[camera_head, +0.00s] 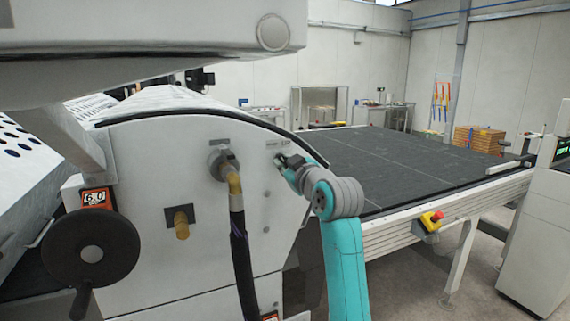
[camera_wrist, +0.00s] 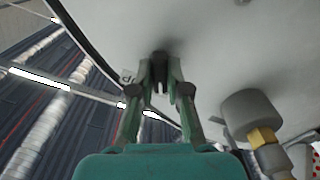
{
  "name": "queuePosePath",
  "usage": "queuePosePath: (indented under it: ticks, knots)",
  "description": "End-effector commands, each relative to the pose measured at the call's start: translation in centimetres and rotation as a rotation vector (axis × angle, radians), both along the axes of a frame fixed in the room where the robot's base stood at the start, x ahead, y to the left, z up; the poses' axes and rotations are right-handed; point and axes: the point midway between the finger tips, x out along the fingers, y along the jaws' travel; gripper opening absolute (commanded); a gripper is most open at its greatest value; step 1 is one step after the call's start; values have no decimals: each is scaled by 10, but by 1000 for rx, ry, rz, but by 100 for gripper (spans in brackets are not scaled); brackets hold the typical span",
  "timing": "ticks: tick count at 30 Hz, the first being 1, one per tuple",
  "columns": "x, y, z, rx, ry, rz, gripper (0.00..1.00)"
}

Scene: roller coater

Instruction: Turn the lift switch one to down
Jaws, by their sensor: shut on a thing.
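The lift switch one shows in the wrist view as a small dark knob (camera_wrist: 159,56) on the white machine side panel (camera_head: 160,255). My gripper (camera_wrist: 160,72) is shut on it, with its green fingers on both sides of the knob. In the head view my gripper (camera_head: 282,160) reaches the panel's upper right part, below the curved dark edge, and hides the switch. The direction in which the switch points cannot be told.
A hose fitting (camera_head: 222,163) with a black hose stands out left of my gripper. A black handwheel (camera_head: 90,249) and a brass knob (camera_head: 181,225) are further left. A dark conveyor bed (camera_head: 400,160) lies to the right, with a red emergency button (camera_head: 437,216) on its side.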

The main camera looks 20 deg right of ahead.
Motion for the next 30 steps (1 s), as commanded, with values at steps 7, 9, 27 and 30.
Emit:
queuePosePath:
  ticks: [7,9,27,30]
  knots:
    - [0,0,0,-37,-6,0,0]
    - [0,0,0,-39,-6,0,0]
    - [0,0,0,-39,-6,0,41]
    - [-1,0,0,-39,-6,0,41]
